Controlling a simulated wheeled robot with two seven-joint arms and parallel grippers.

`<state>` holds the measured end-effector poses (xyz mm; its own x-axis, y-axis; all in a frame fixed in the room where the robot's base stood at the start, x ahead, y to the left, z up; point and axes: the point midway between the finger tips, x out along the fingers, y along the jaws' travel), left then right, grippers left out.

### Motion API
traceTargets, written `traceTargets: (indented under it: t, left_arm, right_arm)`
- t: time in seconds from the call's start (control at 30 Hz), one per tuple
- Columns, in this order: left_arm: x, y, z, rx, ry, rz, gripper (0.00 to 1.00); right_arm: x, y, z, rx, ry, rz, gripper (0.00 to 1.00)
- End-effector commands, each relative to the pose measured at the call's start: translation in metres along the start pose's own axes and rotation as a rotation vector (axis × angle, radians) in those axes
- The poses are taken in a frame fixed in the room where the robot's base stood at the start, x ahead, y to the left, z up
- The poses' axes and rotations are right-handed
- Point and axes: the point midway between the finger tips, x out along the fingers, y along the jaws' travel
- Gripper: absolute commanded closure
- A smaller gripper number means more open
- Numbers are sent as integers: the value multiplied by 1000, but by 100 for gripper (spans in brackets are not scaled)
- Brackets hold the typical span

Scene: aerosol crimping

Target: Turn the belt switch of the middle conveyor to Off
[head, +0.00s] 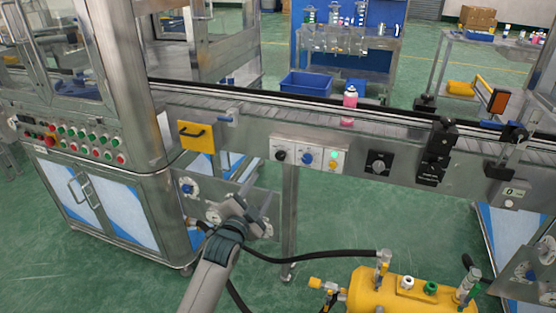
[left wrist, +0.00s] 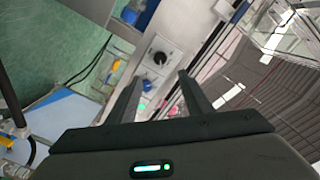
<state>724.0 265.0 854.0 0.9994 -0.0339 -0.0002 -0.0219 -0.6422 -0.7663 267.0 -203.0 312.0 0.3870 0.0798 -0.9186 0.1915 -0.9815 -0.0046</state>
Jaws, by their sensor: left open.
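A switch panel on the conveyor front carries a black knob (head: 281,156), a blue knob (head: 307,158) and a part with small green and yellow lights (head: 333,161). Further right a separate dark plate holds another rotary knob (head: 378,163). The labels are too small to read, so I cannot tell which is the belt switch. My left gripper (head: 254,208) is open and empty, below and left of the panel, apart from it. In the left wrist view a black knob (left wrist: 160,58) on a pale plate and a blue knob (left wrist: 147,83) show beyond the open fingers (left wrist: 160,90).
A pink can (head: 350,105) stands on the conveyor belt (head: 250,107). A yellow plate with a black handle (head: 196,136) is left of the panel. A yellow tank (head: 410,292) with a black hose stands below right.

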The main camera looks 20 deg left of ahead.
Motion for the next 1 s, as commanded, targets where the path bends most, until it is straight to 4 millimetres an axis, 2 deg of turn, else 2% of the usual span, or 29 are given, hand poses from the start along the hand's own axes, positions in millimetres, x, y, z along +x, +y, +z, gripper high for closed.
traceTargets:
  t: [0.27,0.7,1.0]
  left_arm:
    - [38,-1,-2,-2,1,-1,54]
    - [109,-1,-2,-1,1,0,54]
    - [147,0,-1,-1,1,0,54]
  right_arm:
    - [-1,-1,0,-2,9,-1,69]
    - [0,-5,-14,-1,43,-5,69]
    - [2,-5,-12,-2,44,-5,69]
